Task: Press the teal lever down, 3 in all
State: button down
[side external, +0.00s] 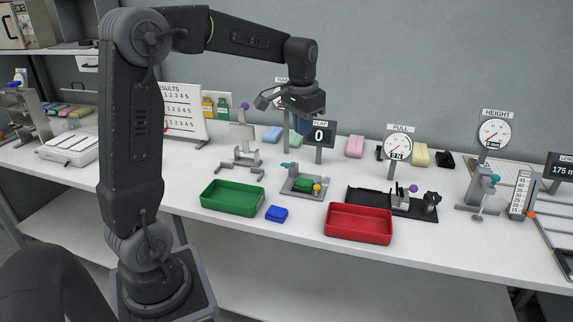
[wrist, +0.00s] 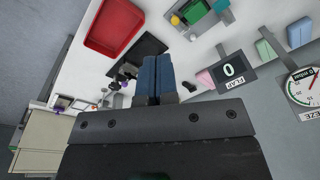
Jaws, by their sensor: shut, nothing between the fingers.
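A small grey device (side external: 303,194) sits mid-table with a green block on it, a yellow knob (side external: 317,188) and a teal part (side external: 289,166) at its back left, which looks like the teal lever. A counter sign reading 0, labelled FLAP (side external: 320,134), stands behind it; it also shows in the wrist view (wrist: 229,71). In the wrist view the device's yellow knob (wrist: 175,20) is at the top edge.
A green tray (side external: 232,209), a blue block (side external: 277,214) and a red tray (side external: 359,237) lie along the front. A black fixture (side external: 370,200) with a purple knob is to the right. Signs stand behind.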

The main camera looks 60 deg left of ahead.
jog(key=w+a+f+g, duration=0.1)
jog(key=w+a+f, duration=0.1)
jog(key=a+f, duration=0.2)
jog(key=w+a+f+n+g+h, duration=0.1)
jog(key=a+f, duration=0.3)
jog(key=a, duration=0.5)
jog(key=shift+w+a+f, duration=0.3)
jog(key=shift+w, duration=0.2)
jog(key=shift+s+d+f, duration=0.1)
jog(key=shift+s+f, duration=0.1)
jog(key=shift+f, duration=1.55)
jog(key=shift+s+f, duration=0.15)
jog(key=shift+f, duration=1.6)
